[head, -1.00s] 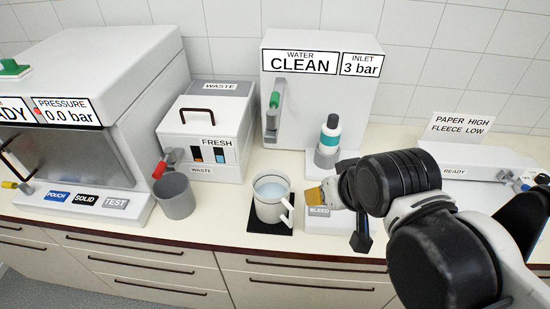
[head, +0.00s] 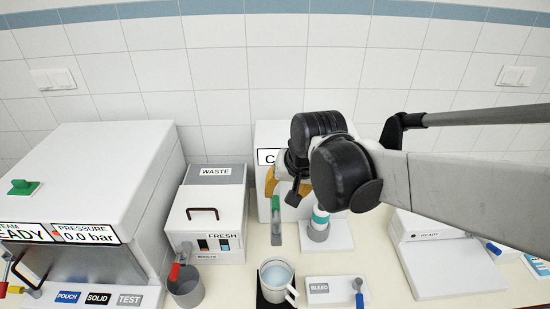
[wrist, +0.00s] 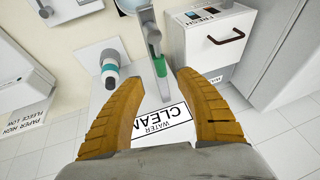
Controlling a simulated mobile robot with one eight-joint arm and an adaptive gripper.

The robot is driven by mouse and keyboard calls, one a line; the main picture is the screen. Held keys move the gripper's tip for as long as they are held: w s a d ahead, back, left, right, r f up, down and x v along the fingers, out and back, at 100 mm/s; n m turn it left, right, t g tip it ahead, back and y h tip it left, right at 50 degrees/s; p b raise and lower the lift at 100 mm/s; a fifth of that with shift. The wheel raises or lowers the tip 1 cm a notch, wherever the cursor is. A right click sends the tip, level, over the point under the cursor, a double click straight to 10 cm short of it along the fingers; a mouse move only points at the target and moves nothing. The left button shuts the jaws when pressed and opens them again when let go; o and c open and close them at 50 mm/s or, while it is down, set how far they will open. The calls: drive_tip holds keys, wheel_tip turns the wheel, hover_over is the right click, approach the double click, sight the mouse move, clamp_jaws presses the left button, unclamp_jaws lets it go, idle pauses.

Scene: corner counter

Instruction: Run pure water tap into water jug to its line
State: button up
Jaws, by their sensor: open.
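The clean-water tap is a grey spout with a green lever (head: 275,204) on the front of the white CLEAN unit (head: 265,133). The green lever also shows in the wrist view (wrist: 159,66), just beyond and between my fingertips. The white water jug (head: 292,293) stands below the tap on a black mat (head: 263,301), with pale blue water inside; its line cannot be made out. Only the jug's edge shows at the top of the wrist view. My gripper (head: 284,188) is open and empty, above the tap in front of the unit. No running stream is visible.
A BLEED block (head: 330,289) with a blue lever lies right of the jug. The FRESH/WASTE box (head: 205,225) and grey cup (head: 187,291) are at left.

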sight(277, 204)
drive_tip(key=b+x, duration=0.1)
drive_tip(key=x, duration=0.8)
drive_tip(key=shift+r, duration=0.1)
clamp_jaws()
